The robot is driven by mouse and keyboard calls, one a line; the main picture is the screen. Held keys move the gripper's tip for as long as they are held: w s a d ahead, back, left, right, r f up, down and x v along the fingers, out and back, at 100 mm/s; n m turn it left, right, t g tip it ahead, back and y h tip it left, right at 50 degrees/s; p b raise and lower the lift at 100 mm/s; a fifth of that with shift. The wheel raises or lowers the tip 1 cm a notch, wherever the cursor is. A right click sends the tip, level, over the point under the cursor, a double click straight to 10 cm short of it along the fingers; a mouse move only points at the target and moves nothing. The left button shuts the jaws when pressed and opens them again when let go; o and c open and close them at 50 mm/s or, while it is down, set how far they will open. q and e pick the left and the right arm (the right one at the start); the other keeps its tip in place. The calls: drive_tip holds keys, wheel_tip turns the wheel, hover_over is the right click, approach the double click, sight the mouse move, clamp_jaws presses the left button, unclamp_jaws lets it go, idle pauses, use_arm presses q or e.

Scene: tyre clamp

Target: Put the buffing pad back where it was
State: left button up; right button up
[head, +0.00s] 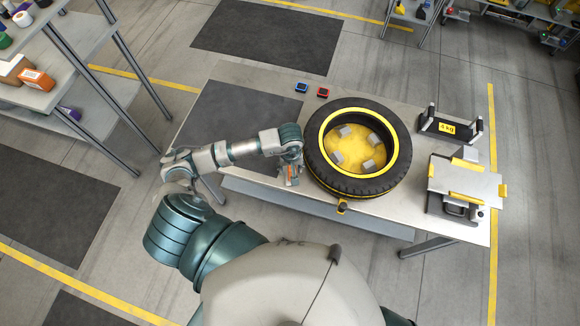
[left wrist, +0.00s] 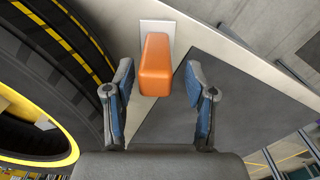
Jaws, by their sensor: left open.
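An orange block, which looks like the buffing pad (left wrist: 156,68), stands on a small white square (left wrist: 152,27) near the edge of the table (left wrist: 213,40). In the head view only a bit of orange (head: 291,181) shows at my left gripper (head: 291,172), beside the tyre (head: 359,150). In the left wrist view my left gripper (left wrist: 159,78) is open, with one blue-padded finger on each side of the pad's near end. A gap shows between the pad and each finger. My right gripper is not in view.
The tyre with its yellow rim (left wrist: 40,95) stands close to the left in the wrist view. A dark mat (head: 245,118) lies on the table. Two small boxes, blue (head: 302,88) and red (head: 323,92), lie at the back. A black holder (head: 450,125) stands at the right.

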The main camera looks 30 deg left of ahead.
use_arm(q)
drive_tip(key=shift+d+r, duration=0.15)
drive_tip(key=shift+r, duration=0.2)
wheel_tip(320, 180, up, 12)
drive_tip(key=b, duration=0.1)
drive_tip(key=shift+f+b, duration=0.25)
drive_tip(key=shift+b, duration=0.15)
